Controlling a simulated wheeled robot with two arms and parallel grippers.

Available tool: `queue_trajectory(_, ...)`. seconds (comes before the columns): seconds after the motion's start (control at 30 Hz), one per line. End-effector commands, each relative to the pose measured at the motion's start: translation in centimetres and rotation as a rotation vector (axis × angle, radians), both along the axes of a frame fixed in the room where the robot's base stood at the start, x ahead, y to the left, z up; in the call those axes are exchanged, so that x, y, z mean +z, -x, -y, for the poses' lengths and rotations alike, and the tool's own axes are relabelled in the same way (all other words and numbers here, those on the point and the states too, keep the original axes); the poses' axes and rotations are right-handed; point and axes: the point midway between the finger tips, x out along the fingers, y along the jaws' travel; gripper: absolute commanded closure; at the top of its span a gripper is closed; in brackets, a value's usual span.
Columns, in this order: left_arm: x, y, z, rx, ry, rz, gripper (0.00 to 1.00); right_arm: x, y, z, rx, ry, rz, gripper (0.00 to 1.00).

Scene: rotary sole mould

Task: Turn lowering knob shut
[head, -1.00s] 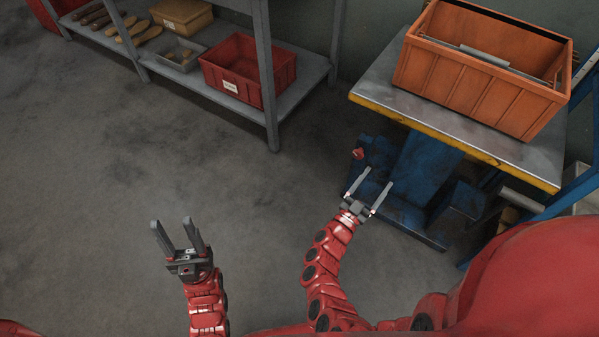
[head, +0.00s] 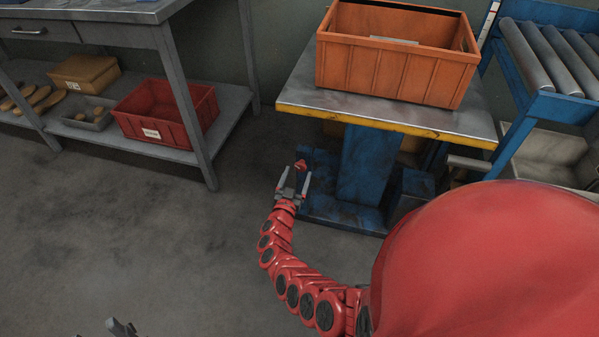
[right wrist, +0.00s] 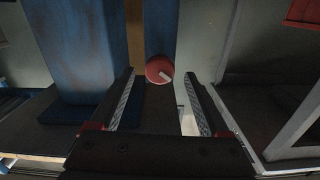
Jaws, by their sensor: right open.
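The red round lowering knob (head: 301,165) is on the blue lift table's base, near its left end. In the right wrist view the knob (right wrist: 157,68) carries a pale bar slanting to the lower right. My right gripper (head: 293,181) is open just in front of the knob. In the right wrist view the knob appears between its fingertips, toward their far ends; I see no contact. My left gripper (head: 122,327) shows only partly at the bottom edge, and its jaw opening is unclear.
The lift table's metal top (head: 300,95) with a yellow edge overhangs behind the knob and carries an orange crate (head: 390,70). A blue column (head: 368,165) stands right of the knob. A grey workbench shelf (head: 235,115) holds a red bin (head: 165,115). Floor at left is clear.

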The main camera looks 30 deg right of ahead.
Motion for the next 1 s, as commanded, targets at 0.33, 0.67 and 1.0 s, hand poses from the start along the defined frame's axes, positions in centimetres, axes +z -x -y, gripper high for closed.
queue_trajectory(0.33, -1.4, 0.2, 0.0, 0.002, -0.018, 0.014, 0.5, 0.0, -2.4, 2.7, 0.001, 0.002, 0.001, 0.2)
queue_trajectory(0.67, -1.3, 0.3, 0.0, 0.002, -0.019, 0.015, 0.5, 0.1, -2.4, 2.9, 0.0, 0.001, 0.001, 0.26)
queue_trajectory(1.0, -1.4, 0.3, 0.0, 0.002, -0.019, 0.015, 0.5, 0.1, -2.4, 2.9, 0.0, 0.001, 0.001, 0.87)
